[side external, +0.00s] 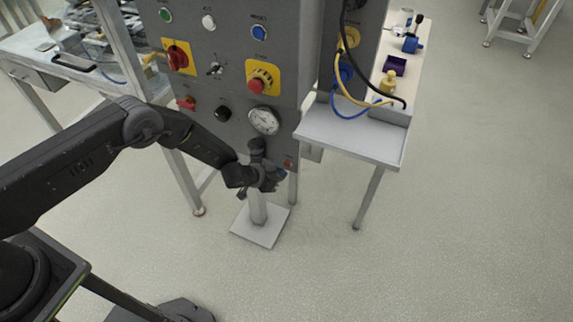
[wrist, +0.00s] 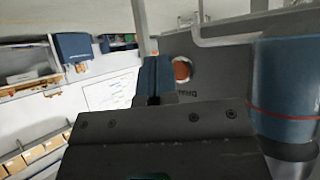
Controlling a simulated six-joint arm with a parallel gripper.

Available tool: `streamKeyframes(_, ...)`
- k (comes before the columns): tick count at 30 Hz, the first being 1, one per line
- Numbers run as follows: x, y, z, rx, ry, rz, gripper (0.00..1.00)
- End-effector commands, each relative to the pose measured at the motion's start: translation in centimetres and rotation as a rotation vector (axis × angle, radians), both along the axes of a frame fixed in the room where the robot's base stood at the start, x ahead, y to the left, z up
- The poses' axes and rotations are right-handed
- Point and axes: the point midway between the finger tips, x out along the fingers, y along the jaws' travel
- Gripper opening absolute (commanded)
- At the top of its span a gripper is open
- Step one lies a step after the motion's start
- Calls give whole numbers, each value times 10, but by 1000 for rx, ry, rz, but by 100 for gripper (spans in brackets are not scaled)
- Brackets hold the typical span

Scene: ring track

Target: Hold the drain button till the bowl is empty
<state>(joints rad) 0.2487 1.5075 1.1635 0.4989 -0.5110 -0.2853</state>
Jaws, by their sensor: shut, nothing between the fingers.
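The drain button (side external: 289,163) is a small red round button low on the right of the grey panel. In the wrist view it shows as an orange-red disc (wrist: 182,70) in a pale ring, with partly hidden lettering beside it. My gripper (side external: 268,180) is shut and empty, in front of the panel's lower edge. In the wrist view its fingertips (wrist: 154,68) are just left of the button; contact cannot be told. A blue cylinder with a red line, apparently the bowl (wrist: 285,85), stands at the right of the wrist view. Its liquid level is unclear.
The grey panel (side external: 232,55) carries several knobs, switches and a round gauge (side external: 264,121) above my gripper. A white pedestal (side external: 262,232) stands below it. A metal side table (side external: 350,138) with hoses is close on the right.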

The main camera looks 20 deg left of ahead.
Motion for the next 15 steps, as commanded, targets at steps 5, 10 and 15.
streamKeyframes(5,1,0,0,0,0,0,0)
streamKeyframes(10,6,0,0,1,-1,-1,0)
streamKeyframes(15,9,0,0,-1,0,1,0)
